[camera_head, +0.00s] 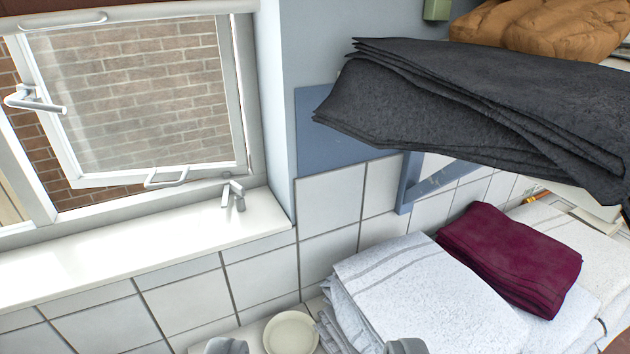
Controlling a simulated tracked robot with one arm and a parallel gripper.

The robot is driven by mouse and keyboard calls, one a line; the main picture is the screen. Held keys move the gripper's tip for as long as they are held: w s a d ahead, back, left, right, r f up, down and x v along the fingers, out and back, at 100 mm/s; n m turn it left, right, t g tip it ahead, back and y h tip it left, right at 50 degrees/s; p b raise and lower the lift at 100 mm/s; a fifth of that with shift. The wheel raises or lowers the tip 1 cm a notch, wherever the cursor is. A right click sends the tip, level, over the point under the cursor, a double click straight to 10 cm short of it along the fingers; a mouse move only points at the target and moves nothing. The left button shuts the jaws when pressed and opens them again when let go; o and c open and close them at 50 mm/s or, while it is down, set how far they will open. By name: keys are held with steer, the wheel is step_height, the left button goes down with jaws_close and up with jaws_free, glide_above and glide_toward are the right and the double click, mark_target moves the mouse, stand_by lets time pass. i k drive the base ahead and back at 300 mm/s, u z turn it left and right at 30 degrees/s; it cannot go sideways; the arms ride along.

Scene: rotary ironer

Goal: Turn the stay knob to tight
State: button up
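A tilted-open window (140,95) in a white frame fills the upper left, with a brick wall behind it. A pale lever handle (36,101) sits on its left side. A white bar handle (167,178) is on its lower edge. A small grey metal fitting (233,193) stands at the right end of the white sill (140,243); I cannot tell whether it is the stay or its knob. No knob can be clearly identified. My gripper (316,346) shows as two grey fingertips at the bottom edge, wide apart, with nothing held between them, well below the window.
A cream bowl (290,333) sits at the bottom, seen between my fingertips. White folded towels (420,290) and a maroon folded stack (510,258) lie at lower right. A dark grey folded stack (480,100) and brown bundles (560,25) fill the upper right. The sill is mostly clear.

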mark_target(239, 191)
steer(key=z, duration=0.85)
steer(key=k, duration=0.8)
steer(key=u, duration=0.95)
steer(key=i, duration=1.5)
